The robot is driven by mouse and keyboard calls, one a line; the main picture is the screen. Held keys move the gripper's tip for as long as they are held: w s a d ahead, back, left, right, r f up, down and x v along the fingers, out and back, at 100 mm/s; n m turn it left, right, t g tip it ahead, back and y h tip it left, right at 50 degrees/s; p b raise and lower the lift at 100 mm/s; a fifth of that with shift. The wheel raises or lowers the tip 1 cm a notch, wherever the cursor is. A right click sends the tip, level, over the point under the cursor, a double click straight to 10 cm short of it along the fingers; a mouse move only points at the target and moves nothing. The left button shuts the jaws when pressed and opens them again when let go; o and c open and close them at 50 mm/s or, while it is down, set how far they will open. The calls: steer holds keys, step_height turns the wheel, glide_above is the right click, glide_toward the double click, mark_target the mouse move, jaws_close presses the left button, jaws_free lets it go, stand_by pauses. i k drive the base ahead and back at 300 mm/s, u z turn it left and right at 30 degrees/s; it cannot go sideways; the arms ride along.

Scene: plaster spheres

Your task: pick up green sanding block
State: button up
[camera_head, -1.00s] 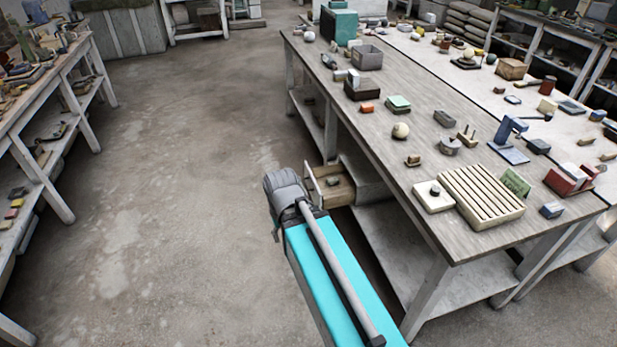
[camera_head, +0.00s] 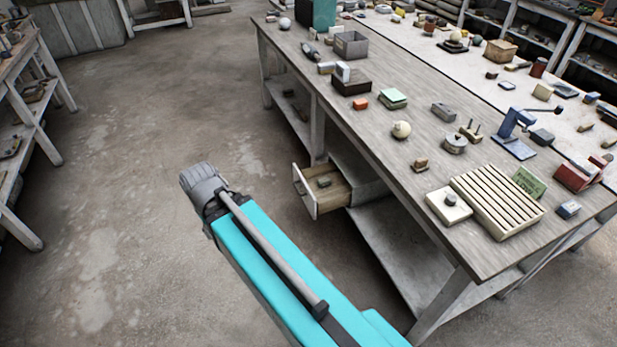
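My turquoise arm reaches up from the bottom of the view to the left of the bench, over the floor. The arm's grey end (camera_head: 203,187) is well apart from the green block. My gripper's fingers do not show.
An open drawer (camera_head: 325,188) with a small dark object in it sticks out below the bench's left edge. Near the green block are a small orange block (camera_head: 360,103), a dark box (camera_head: 351,84) and a pale sphere (camera_head: 401,130).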

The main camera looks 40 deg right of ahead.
mark_target(326, 181)
steer(key=z, duration=0.05)
steer(key=i, duration=0.75)
steer(key=z, duration=0.6)
steer(key=i, duration=0.55)
steer(key=z, duration=0.75)
steer(key=i, duration=0.4)
steer(key=z, duration=0.3)
steer(key=k, duration=0.9)
steer(key=z, duration=0.1)
steer(key=i, duration=0.35)
steer(key=z, duration=0.05)
